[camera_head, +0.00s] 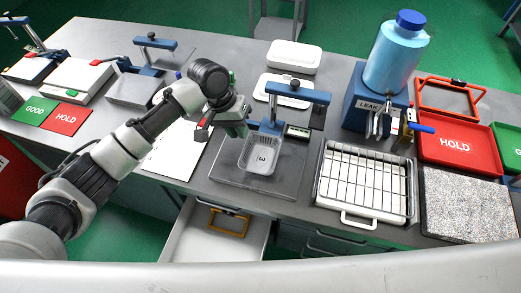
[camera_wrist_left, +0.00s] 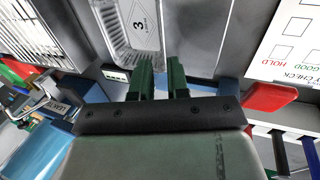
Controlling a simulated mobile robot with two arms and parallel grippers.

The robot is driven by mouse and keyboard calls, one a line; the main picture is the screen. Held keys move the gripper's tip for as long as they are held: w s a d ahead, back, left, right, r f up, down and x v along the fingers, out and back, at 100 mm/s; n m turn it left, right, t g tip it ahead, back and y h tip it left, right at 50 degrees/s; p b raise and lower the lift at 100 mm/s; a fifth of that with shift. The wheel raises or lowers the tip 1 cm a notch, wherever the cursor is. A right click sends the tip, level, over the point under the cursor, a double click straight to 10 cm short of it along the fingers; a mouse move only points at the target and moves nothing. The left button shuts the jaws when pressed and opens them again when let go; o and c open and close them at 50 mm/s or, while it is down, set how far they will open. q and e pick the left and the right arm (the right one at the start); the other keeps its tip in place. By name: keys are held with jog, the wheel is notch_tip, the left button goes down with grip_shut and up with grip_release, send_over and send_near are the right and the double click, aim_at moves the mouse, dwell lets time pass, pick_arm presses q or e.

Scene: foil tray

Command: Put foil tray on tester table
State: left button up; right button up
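The foil tray (camera_head: 262,155), a silver ribbed tray marked 3, stands upright on the grey plate (camera_head: 285,185) of the tester with the blue overhead arm (camera_head: 297,93). My left gripper (camera_head: 236,128) is just behind and left of the tray, near its far-left corner. In the left wrist view, the foil tray (camera_wrist_left: 140,28) lies just beyond the two green fingertips (camera_wrist_left: 160,68). The fingers are parted with a gap between them and hold nothing that I can see. Whether a fingertip touches the rim cannot be told. My right gripper is not in view.
White lidded trays (camera_head: 294,56) stand behind the tester. A wire-rack tray (camera_head: 365,182) is to its right, below the blue leak tester (camera_head: 370,105). A red HOLD tray (camera_head: 458,143) is farther right. A check sheet (camera_head: 175,150) lies left. An open drawer (camera_head: 215,235) is below.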

aim_at(247, 146)
pick_arm(q)
jog(key=shift+s+d+f, duration=0.2)
jog(key=shift+f, duration=0.35)
jog(key=shift+w+d+f, duration=0.1)
jog(key=shift+d+f, duration=0.05)
jog(key=shift+f, duration=0.5)
jog(key=x, duration=0.5)
jog(key=shift+p, duration=0.3)
grip_shut()
